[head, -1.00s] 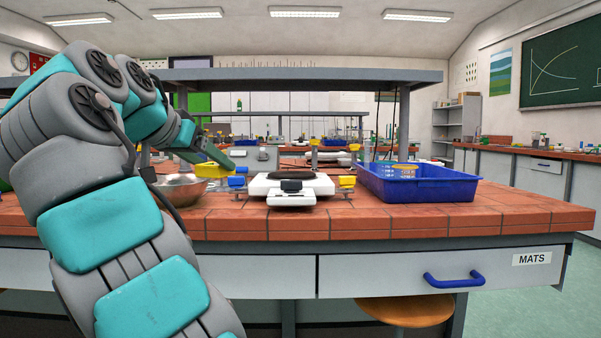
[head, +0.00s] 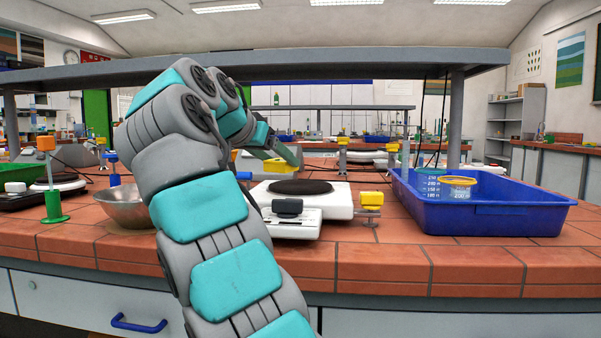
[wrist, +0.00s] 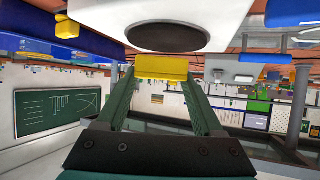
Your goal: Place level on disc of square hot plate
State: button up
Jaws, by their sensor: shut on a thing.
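The level is a small yellow block (wrist: 161,67) held between my green fingers in the wrist view. It shows as a yellow piece (head: 275,172) at the end of my gripper (head: 284,162) in the head view. My gripper is shut on it. The square hot plate (head: 335,203) is white with a dark round disc (head: 300,187) on top; no object shows on the disc. In the head view, the level appears behind the disc and to its left. In the wrist view, the disc (wrist: 167,37) lies just beyond the level, with a gap between them.
A metal bowl (head: 124,208) and a green-based stand (head: 53,207) are to the left. Yellow-topped clamps (head: 371,199) stand close by. A grey shelf (head: 350,65) spans above the bench.

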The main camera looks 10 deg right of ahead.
jog(key=p, duration=0.3)
send_over(296, 186)
jog(key=shift+f, duration=0.45)
jog(key=shift+w+d+f+b, duration=0.1)
jog(key=shift+f+b, duration=0.55)
jog(key=shift+f, duration=0.3)
jog(key=shift+w+d+f+b, duration=0.1)
jog(key=shift+f+b, duration=0.55)
jog(key=shift+f, duration=0.25)
jog(key=shift+f, duration=0.1)
jog(key=shift+f, duration=0.15)
jog(key=o, duration=1.3)
jog(key=shift+o, duration=0.2)
jog(key=shift+r, duration=0.3)
jog(key=shift+s+a+r, duration=0.15)
jog(key=p+v, duration=0.1)
jog(key=v, duration=1)
jog(key=shift+s+a, duration=0.15)
jog(key=shift+a, duration=0.05)
